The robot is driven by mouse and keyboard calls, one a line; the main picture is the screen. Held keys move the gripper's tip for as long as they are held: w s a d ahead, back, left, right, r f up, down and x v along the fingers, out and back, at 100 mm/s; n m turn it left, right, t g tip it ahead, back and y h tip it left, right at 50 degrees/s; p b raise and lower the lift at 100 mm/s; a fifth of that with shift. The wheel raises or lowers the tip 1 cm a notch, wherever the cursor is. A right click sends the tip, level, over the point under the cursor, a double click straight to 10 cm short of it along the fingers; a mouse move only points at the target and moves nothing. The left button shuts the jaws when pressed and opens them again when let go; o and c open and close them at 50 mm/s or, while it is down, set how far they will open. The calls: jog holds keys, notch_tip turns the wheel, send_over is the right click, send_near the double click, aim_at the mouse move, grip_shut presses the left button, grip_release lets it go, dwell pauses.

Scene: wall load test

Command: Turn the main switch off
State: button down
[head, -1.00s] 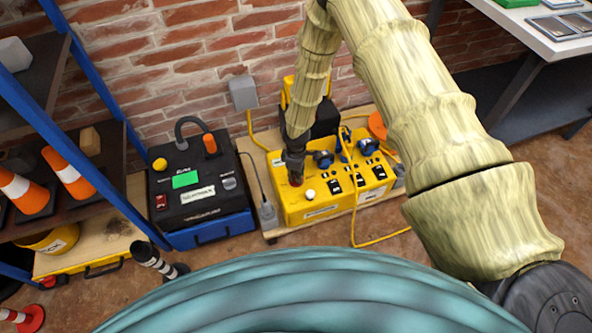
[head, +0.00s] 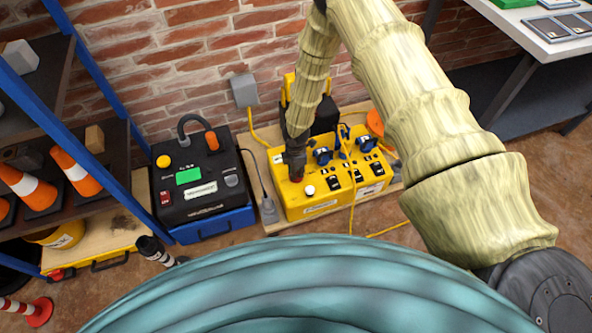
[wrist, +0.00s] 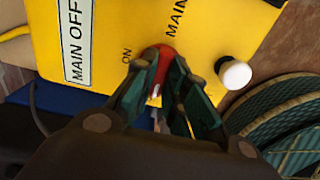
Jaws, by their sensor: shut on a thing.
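The main switch (wrist: 161,60) is a red knob on the top of the yellow box (head: 325,206). In the wrist view it lies by the labels "MAIN OFF", "ON" and "MAIN", the last one cut off by the frame edge. My gripper (wrist: 160,92) is shut on the red knob, with its green-padded fingers on either side of it. In the head view my gripper (head: 296,177) reaches down to the left end of the box, and it hides most of the knob. A white knob (wrist: 234,73) is just right of the gripper in the wrist view.
A black-and-blue unit (head: 203,190) stands to the left. A blue-framed shelf (head: 105,125) with cones is farther left; a brick wall is behind.

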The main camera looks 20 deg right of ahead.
dwell(0.4)
jog(key=c, duration=1.4)
grip_release()
jog(key=shift+c, duration=0.2)
jog(key=shift+r, duration=0.1)
notch_tip(320, 180, up, 12)
jog(key=s+a+f+m+y, duration=0.1)
jog(key=s+f+m, duration=0.3)
jog(key=s, duration=0.7)
jog(key=s+a+f+m+y, duration=0.1)
jog(key=s+a+f+m, duration=0.1)
jog(key=s+m, duration=0.6)
jog(key=s+d+r+m+h, duration=0.1)
jog(key=s+d+m, duration=0.25)
jog(key=s, duration=0.55)
jog(key=s+d+m+h, duration=0.1)
jog(key=s+d+m, duration=0.25)
jog(key=s, duration=0.55)
notch_tip(320, 180, up, 18)
jog(key=p, duration=1.7)
jog(key=shift+w+a+f, duration=0.15)
jog(key=shift+w+a, duration=0.15)
jog(key=shift+a, duration=0.05)
